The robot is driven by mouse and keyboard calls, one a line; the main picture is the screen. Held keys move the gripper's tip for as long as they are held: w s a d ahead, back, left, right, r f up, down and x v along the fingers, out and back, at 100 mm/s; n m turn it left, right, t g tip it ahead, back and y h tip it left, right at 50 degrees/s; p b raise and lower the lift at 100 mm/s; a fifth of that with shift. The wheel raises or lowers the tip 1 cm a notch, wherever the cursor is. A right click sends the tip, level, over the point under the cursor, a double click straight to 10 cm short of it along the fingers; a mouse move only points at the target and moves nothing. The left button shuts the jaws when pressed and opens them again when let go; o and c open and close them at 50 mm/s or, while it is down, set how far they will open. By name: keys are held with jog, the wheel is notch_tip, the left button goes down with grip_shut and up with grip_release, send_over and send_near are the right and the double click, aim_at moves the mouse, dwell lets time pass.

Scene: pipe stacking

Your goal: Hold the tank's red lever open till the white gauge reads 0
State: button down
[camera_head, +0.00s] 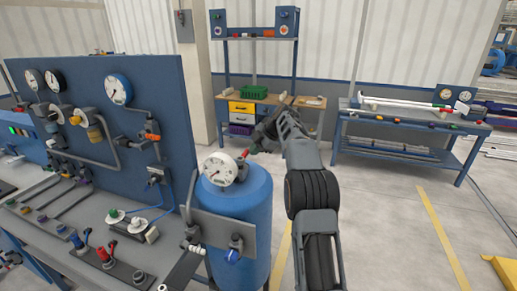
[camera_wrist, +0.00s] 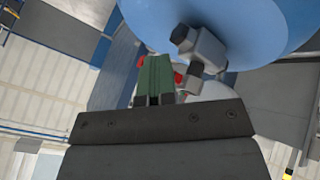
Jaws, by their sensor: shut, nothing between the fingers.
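The blue tank (camera_head: 245,205) stands in the lower middle of the head view. The white gauge (camera_head: 219,169) sits on its top; its reading is too small to tell. The red lever (camera_head: 246,153) shows as a small red piece just right of the gauge. My gripper (camera_head: 258,142) is at the tank's top right, close to the lever. In the wrist view my gripper's green fingers (camera_wrist: 154,78) are together and empty. Red parts (camera_wrist: 179,76) show beside and behind them, mostly hidden. The tank's blue surface (camera_wrist: 225,18) and a grey valve fitting (camera_wrist: 203,46) are close by. Contact with the lever cannot be told.
A blue panel (camera_head: 145,75) with several gauges and pipes stands at the left. A workbench with a green crate (camera_head: 256,92) is behind, and a blue table (camera_head: 405,124) with pipes is at the right.

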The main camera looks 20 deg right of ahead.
jog(key=shift+a+f, duration=0.1)
jog(key=shift+f, duration=0.35)
jog(key=shift+s, duration=0.2)
jog(key=shift+s+d+b, duration=0.75)
jog(key=shift+s+d, duration=0.2)
jog(key=shift+d, duration=0.3)
jog(key=shift+s+d+r+p, duration=0.3)
jog(key=shift+d+r+p, duration=0.05)
jog(key=shift+d+r, duration=0.55)
jog(key=d+r+p, duration=0.5)
jog(key=r+p, duration=0.1)
jog(key=r, duration=0.1)
jog(key=shift+w, duration=0.1)
